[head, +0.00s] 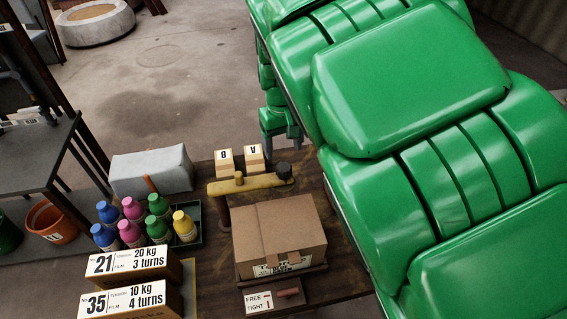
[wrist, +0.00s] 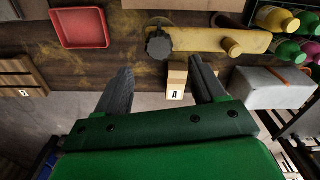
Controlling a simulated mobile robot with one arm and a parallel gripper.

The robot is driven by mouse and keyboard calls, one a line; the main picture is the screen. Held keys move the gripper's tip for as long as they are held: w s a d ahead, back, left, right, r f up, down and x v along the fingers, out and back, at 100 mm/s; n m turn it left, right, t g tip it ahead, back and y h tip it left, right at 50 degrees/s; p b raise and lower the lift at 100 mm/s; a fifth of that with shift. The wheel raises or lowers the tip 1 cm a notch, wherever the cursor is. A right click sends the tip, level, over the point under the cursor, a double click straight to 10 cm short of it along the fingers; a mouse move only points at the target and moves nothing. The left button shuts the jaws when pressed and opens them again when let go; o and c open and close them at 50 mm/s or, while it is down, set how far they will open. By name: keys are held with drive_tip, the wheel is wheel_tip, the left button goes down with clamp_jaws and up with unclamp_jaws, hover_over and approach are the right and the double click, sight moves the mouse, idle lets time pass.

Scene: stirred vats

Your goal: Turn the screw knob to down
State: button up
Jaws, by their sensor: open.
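A dark knob (head: 284,171) sits at the right end of a yellow bar (head: 232,187) behind a cardboard box. In the wrist view the knob (wrist: 159,47) is lobed and sits at the left end of the bar (wrist: 200,40). My gripper (wrist: 161,66) is open, its two dark fingers spread wide and pointing toward the bench. The knob shows just beyond the gap between the fingertips, with nothing gripped. In the head view my gripper (head: 283,148) is beyond the bench's far edge. Which way the knob points is unclear.
A cardboard box (head: 278,232) stands in front of the bar. Small blocks A (head: 254,157) and B (head: 225,161) are behind it. A FREE/TIGHT sign (head: 259,302), several bottles (head: 159,205), a grey covered block (head: 152,171) and a red tray (wrist: 80,28) are around.

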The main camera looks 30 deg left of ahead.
sight(283, 167)
wheel_tip(283, 167, down, 7)
drive_tip(key=shift+f, duration=0.15)
idle(0.4)
drive_tip(key=shift+c, duration=0.4)
drive_tip(key=c, duration=1)
